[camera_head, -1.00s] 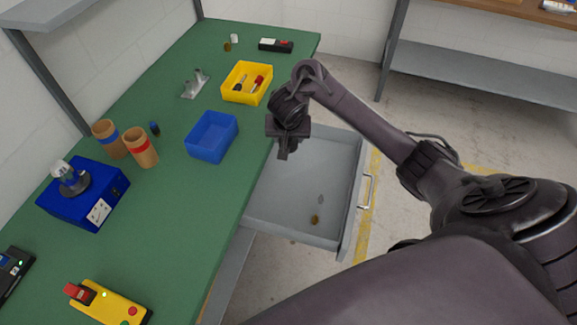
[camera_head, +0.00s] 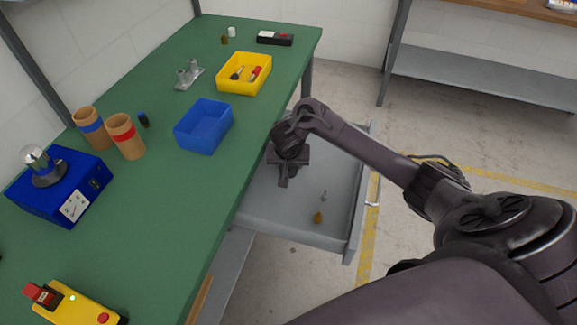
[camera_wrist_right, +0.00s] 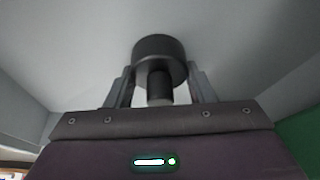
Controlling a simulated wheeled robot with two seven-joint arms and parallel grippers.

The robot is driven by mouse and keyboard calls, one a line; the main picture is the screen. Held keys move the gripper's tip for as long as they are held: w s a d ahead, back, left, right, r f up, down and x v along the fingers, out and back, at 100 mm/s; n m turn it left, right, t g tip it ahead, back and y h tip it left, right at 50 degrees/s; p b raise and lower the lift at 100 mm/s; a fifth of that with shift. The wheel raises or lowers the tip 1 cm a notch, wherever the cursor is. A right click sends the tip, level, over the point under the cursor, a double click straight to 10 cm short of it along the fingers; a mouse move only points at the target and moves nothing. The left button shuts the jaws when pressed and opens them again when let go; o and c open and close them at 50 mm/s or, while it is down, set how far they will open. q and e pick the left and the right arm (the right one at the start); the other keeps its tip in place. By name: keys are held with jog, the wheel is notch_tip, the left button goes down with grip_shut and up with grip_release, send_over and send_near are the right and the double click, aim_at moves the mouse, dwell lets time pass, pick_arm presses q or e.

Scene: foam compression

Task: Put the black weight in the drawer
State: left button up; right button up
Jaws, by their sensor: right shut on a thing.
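The black weight (camera_wrist_right: 158,50) is a dark cylinder with a narrower neck, seen in the right wrist view. My right gripper (camera_wrist_right: 160,85) is shut on its neck. In the head view the same gripper (camera_head: 284,182) is low inside the open grey drawer (camera_head: 270,218), near the drawer's table side. The weight is hard to make out there, and I cannot tell whether it touches the drawer floor. My left gripper is not in view.
A brass piece (camera_head: 318,217) and a small grey piece (camera_head: 323,196) lie in the drawer. The green table (camera_head: 190,215) holds a blue bin (camera_head: 203,127), a yellow bin (camera_head: 244,73) and a blue device (camera_head: 58,186). The drawer floor has free room around the gripper.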

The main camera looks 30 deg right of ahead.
dwell(0.3)
jog(key=shift+f, duration=0.15)
jog(key=o, duration=1.4)
jog(key=p+v, duration=0.8)
jog(key=v, duration=0.4)
jog(key=shift+s+p, duration=0.1)
jog(key=shift+p, duration=0.3)
